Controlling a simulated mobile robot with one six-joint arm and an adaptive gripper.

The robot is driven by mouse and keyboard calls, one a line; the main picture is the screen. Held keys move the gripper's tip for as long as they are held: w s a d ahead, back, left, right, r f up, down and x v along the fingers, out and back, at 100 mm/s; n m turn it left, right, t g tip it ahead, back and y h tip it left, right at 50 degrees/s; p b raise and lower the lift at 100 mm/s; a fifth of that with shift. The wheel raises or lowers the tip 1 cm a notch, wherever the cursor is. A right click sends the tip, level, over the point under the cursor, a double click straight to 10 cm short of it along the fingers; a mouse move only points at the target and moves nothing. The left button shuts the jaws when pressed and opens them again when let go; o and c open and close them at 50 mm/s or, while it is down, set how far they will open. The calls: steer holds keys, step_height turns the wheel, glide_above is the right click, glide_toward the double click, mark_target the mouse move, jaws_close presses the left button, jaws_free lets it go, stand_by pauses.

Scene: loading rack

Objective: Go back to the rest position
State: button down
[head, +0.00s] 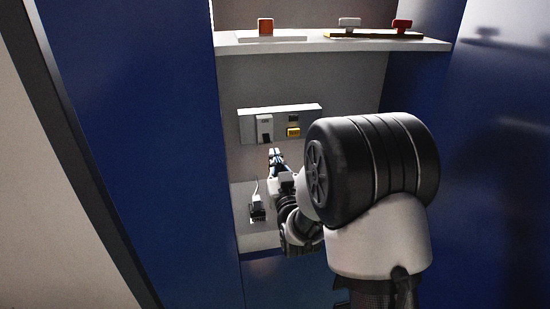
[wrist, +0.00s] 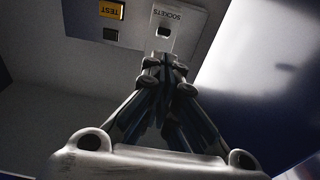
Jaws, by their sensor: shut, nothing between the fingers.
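My gripper (head: 275,154) is shut and empty in the head view, just below the socket panel (head: 307,109) on the back wall of the rack. In the wrist view my gripper (wrist: 165,62) points toward the panel, its fingertips together just below the part labelled "SOCKETS" (wrist: 167,14). A yellow part labelled "TEST" (wrist: 111,9) is to the left of it. In the head view my arm covers part of the lower rack.
An upper shelf (head: 330,45) holds a red-orange block (head: 265,27), a white-topped piece (head: 349,23) and a red piece (head: 402,25). A small device with a cable (head: 257,206) stands on the lower shelf. Blue side walls (head: 150,120) flank the bay.

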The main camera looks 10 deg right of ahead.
steer(key=s+g, duration=1.4)
steer(key=s, duration=2.7)
steer(key=shift+s+f+g, duration=0.15)
steer(key=shift+f+g, duration=0.25)
